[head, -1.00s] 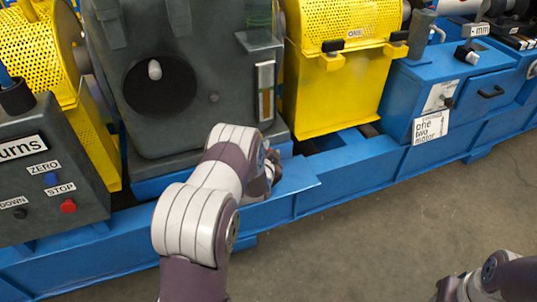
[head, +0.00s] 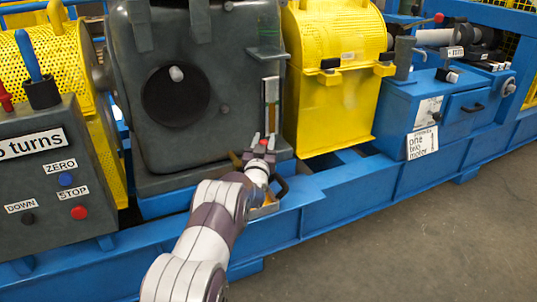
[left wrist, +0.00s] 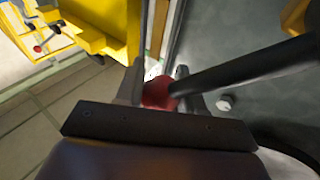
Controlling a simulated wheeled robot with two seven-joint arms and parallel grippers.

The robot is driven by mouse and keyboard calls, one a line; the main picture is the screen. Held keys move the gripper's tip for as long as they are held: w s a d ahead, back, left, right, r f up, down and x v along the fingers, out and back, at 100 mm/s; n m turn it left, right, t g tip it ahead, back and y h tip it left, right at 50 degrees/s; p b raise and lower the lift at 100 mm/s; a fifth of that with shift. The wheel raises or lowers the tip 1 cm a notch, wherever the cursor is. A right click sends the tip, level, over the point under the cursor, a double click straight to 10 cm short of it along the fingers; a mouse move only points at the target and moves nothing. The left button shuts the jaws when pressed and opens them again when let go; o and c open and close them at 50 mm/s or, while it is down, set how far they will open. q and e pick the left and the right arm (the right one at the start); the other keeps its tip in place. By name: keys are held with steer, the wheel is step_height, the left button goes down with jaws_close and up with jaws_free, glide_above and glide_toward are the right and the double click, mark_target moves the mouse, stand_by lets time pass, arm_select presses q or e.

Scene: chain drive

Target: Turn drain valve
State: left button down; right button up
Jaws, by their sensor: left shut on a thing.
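The drain valve appears as a red grip (head: 264,143) at the lower right corner of the grey gear housing (head: 190,130), below the sight glass (head: 270,103). My left gripper (head: 263,146) is shut on this red part. In the left wrist view, the red grip (left wrist: 158,92) sits between the two fingers of my left gripper (left wrist: 158,90). A dark bar (left wrist: 245,76) runs from it to the upper right. The valve body is mostly hidden by my wrist. My right gripper is out of view.
A small container (head: 264,210) stands under my left wrist on the blue frame (head: 350,197). The yellow guard (head: 333,90) is to the right. A control box (head: 50,185) with ZERO, STOP and DOWN buttons stands left. Open floor (head: 430,240) lies in front.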

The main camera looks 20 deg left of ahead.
arm_select(q)
steer(key=s+a+r+n+t+y+b, duration=0.1)
steer(key=s+a+n+y+b, duration=0.3)
steer(key=n, duration=0.5)
steer(key=shift+s+a+r+t+y, duration=0.25)
steer(key=shift+s+r+t+y, duration=0.05)
steer(key=shift+s+r+y, duration=0.45)
steer(key=c, duration=0.7)
jaws_free()
